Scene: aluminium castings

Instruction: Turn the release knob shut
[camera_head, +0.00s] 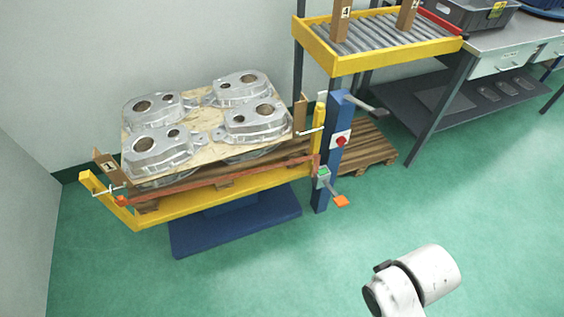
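A blue post (331,170) stands at the right end of the yellow lift frame. It carries a red knob (341,141) on a white plate, a grey lever handle (365,105) near its top, and a small box with a green face (323,173) lower down. An orange pedal-like piece (340,201) sticks out below that box. I cannot tell which of these is the release knob, or whether it is open or shut. A white link of my arm shows at the bottom right, apart from the post. My gripper is not in view.
Several aluminium castings (160,153) rest on a wooden board on the yellow lift frame (230,199), above a blue base (238,232). A wooden pallet (365,148) and a yellow roller stand (385,58) are behind the post. Green floor (480,200) is clear at the right.

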